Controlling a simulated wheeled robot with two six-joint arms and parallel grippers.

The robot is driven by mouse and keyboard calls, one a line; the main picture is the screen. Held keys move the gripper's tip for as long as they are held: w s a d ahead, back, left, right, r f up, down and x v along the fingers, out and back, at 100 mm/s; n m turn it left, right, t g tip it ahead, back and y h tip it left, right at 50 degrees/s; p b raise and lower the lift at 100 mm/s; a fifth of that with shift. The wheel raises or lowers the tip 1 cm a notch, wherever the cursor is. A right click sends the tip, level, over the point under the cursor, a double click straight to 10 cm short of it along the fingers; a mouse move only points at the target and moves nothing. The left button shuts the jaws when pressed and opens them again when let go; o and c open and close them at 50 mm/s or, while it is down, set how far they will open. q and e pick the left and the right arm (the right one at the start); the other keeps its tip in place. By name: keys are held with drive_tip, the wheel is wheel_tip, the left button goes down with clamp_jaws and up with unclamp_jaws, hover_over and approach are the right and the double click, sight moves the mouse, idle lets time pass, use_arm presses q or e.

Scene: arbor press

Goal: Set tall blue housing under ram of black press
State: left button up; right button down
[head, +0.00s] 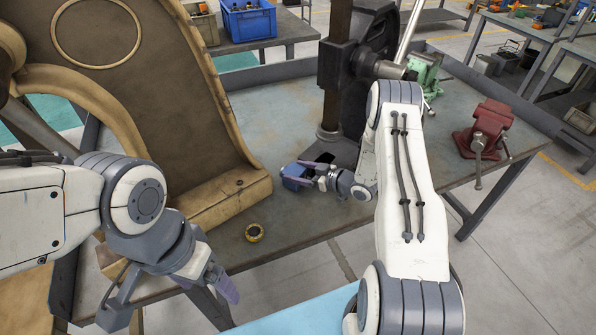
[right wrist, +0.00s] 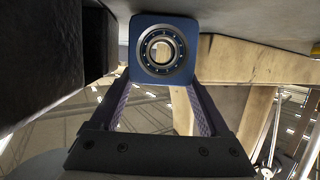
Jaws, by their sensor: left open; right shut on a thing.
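The blue housing (head: 292,177) is in my right gripper (head: 303,174), in front of and left of the black press base in the head view. In the right wrist view the housing (right wrist: 163,22) shows a square blue end with a round metal bearing, between the two purple fingers (right wrist: 163,105). The black press (head: 345,78) stands at the table's middle; a dark vertical bar (head: 331,110), apparently its ram, runs down toward the base. My right arm hides part of the base. My left gripper (head: 168,300) is open and empty at the lower left.
A large tan frame (head: 165,110) fills the left of the table (head: 300,225). A green vise (head: 424,72) and a red vise (head: 484,131) stand at right. A dark block (right wrist: 55,45) is close left of the housing.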

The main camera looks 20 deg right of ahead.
drive_tip(key=shift+f, duration=0.15)
unclamp_jaws()
drive_tip(key=b+v, duration=0.1)
drive_tip(key=v, duration=0.1)
drive_tip(key=f+b+v, duration=0.1)
drive_tip(key=b+v, duration=0.1)
drive_tip(key=shift+s+d+r, duration=0.1)
drive_tip(key=shift+s+d, duration=0.15)
drive_tip(key=shift+s, duration=0.1)
drive_tip(key=v, duration=0.4)
drive_tip(key=shift+s+r+b, duration=0.15)
drive_tip(key=shift+r+b, duration=0.1)
drive_tip(key=shift+b, duration=0.1)
drive_tip(key=shift+v, duration=0.75)
